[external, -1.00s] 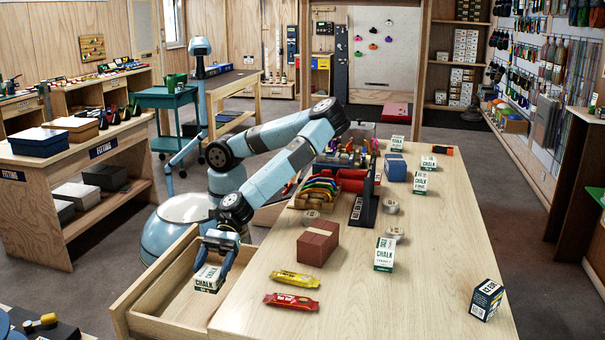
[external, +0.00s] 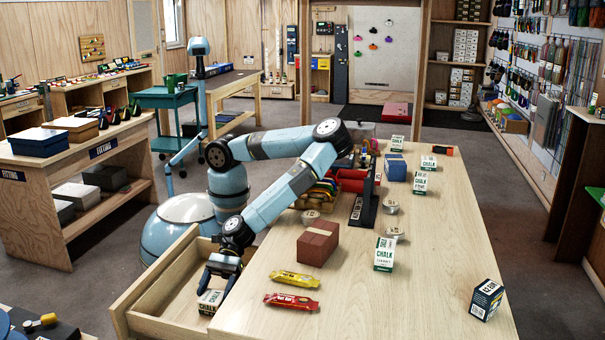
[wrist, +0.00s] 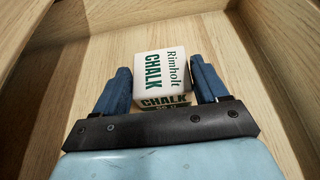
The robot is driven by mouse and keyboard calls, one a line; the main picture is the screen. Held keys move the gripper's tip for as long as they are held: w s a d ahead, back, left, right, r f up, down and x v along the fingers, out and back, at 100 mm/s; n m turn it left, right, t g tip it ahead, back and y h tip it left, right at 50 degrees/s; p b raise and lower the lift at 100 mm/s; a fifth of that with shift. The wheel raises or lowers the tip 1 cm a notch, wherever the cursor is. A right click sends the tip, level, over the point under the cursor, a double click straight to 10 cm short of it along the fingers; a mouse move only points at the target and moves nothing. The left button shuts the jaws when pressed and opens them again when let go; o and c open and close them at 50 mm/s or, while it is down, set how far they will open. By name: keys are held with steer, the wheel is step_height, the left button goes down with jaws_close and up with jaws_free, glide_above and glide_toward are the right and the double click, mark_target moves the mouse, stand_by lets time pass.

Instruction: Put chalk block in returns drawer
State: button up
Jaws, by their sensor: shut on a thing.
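A white chalk block (wrist: 163,72) with green "Rimholt CHALK" lettering sits between the two blue fingers of my gripper (wrist: 163,85) in the wrist view. My gripper (external: 215,288) is shut on the block, which also shows in the external view (external: 210,302). Both are down inside the open wooden drawer (external: 152,326) at the counter's left side. Wooden walls and floor surround the block in the wrist view. Whether the block touches the drawer floor I cannot tell.
Other chalk boxes (external: 384,254) stand on the counter (external: 350,315). A brown block (external: 318,243), a yellow-wrapped bar (external: 294,280) and a red-wrapped bar (external: 291,302) lie near the drawer. The drawer's left part is bare.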

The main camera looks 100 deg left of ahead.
steer(key=o, duration=1)
steer(key=shift+o, duration=0.2)
steer(key=v, duration=1.2)
